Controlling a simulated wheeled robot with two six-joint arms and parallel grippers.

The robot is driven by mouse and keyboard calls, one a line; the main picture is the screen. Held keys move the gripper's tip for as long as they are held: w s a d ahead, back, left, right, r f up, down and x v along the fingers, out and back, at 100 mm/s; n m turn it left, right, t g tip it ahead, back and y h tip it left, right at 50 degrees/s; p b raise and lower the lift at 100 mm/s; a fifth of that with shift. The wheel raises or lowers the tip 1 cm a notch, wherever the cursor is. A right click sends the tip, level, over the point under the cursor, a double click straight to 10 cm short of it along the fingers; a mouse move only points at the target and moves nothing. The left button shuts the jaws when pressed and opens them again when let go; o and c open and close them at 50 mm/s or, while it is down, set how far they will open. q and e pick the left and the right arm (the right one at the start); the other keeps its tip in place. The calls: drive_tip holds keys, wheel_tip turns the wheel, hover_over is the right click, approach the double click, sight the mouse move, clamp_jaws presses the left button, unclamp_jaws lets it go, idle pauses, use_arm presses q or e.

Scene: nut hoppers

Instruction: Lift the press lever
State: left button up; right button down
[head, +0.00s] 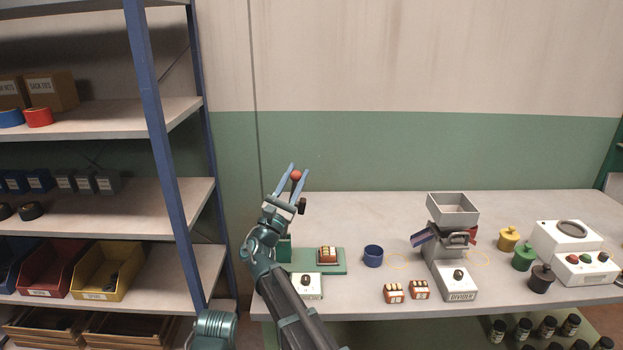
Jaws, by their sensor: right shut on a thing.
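The press has a green base (333,264) and stands at the left end of the table, partly hidden behind my right arm. The press lever's red ball knob (296,174) is up above the press. My right gripper (292,175) is shut on the lever at this knob, with its blue-grey fingers pointing up on either side. The lever's shaft is mostly hidden by the gripper and wrist. My left gripper is not in view.
To the right on the table (350,205) are a blue ring cup (373,256), two small red-and-white packs (406,291), a grey divider hopper (452,210), weight-like knobbed pots (523,257) and a white scale (575,250). A blue-post shelf (160,130) stands left. The table's back is clear.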

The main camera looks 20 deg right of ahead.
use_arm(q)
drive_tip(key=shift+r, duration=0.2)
use_arm(e)
drive_tip(key=shift+w+a+r, duration=0.1)
drive_tip(key=shift+w+a, duration=0.1)
drive_tip(key=shift+a, duration=0.4)
drive_tip(key=shift+w+a+r, duration=0.1)
drive_tip(key=shift+w+a, duration=0.1)
drive_tip(key=shift+a, duration=0.35)
drive_tip(key=c, duration=0.5)
unclamp_jaws()
drive_tip(key=shift+a, duration=0.15)
